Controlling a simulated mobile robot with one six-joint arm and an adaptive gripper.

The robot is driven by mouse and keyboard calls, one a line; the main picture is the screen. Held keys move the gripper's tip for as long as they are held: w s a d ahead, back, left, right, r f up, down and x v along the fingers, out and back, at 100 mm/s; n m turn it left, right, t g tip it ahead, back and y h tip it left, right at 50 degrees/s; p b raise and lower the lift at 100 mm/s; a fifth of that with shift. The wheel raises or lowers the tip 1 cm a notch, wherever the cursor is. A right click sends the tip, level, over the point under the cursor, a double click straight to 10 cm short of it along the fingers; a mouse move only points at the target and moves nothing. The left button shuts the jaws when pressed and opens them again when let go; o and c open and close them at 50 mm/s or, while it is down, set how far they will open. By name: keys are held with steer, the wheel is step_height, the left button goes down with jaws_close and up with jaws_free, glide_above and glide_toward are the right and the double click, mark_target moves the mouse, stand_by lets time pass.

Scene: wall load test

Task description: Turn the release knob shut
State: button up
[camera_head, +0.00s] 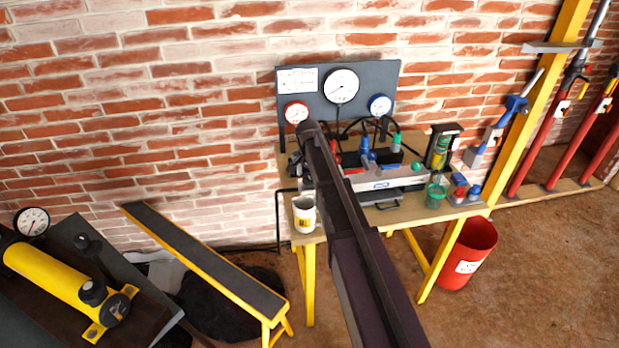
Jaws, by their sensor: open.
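A yellow hand pump cylinder (48,275) lies on a dark base at the lower left. A round black knob (93,292) stands at its near right end, beside a black end piece (116,308). I cannot tell which of these is the release knob, nor how far it is turned. A long dark bar, seemingly my arm, rises from the bottom edge across the middle to the bench. I cannot make out my gripper's fingers at its far end.
A bench (410,213) with yellow legs stands against the brick wall, carrying a gauge panel (365,85), a white mug (304,214) and tools. A red bucket (470,250) stands right. Floor at lower right is clear.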

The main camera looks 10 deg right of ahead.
mark_target(309, 176)
steer(key=shift+n, duration=0.5)
steer(key=n, duration=0.3)
steer(key=shift+n, duration=0.3)
steer(key=n, duration=0.8)
steer(key=shift+n, duration=0.4)
steer(key=n, duration=0.4)
steer(key=shift+r+n, duration=0.25)
steer(key=shift+n, duration=0.15)
step_height(309, 176, up, 14)
steer(key=f+p, duration=0.1)
steer(key=p, duration=1.3)
steer(key=s+f+m+b, duration=0.4)
steer(key=s, duration=1.1)
steer(key=s+f+m+b, duration=0.4)
steer(key=s+m, duration=0.1)
steer(key=s, duration=0.9)
steer(key=shift+s+d, duration=0.2)
steer(key=shift+s, duration=0.15)
